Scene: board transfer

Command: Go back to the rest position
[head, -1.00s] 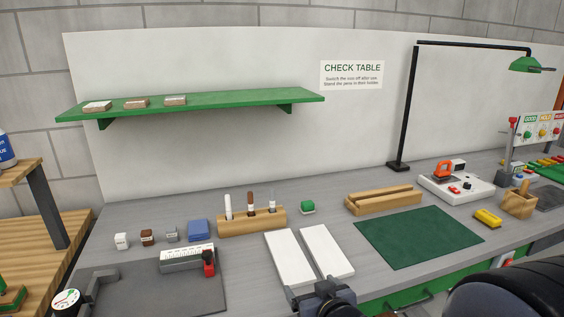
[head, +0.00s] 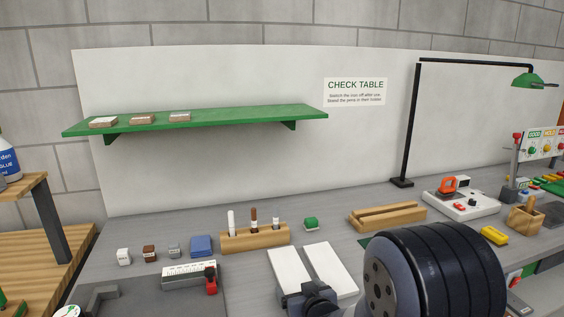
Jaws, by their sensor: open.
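My gripper (head: 309,297) shows as a dark shape at the bottom centre of the head view, in front of the near ends of two white panels (head: 288,268) on the grey table. Its jaws are open and I see nothing held in them. The fingertips are hard to make out. My large black arm joint stands to its right and hides most of the dark green mat (head: 365,242) and part of the table front.
A wooden holder (head: 256,241) with pens stands behind the panels. A grooved wooden block (head: 385,218), a white device (head: 462,206) and a lamp post (head: 409,130) are farther right. A green shelf (head: 230,117) hangs above. A dark tray area (head: 130,292) lies at left.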

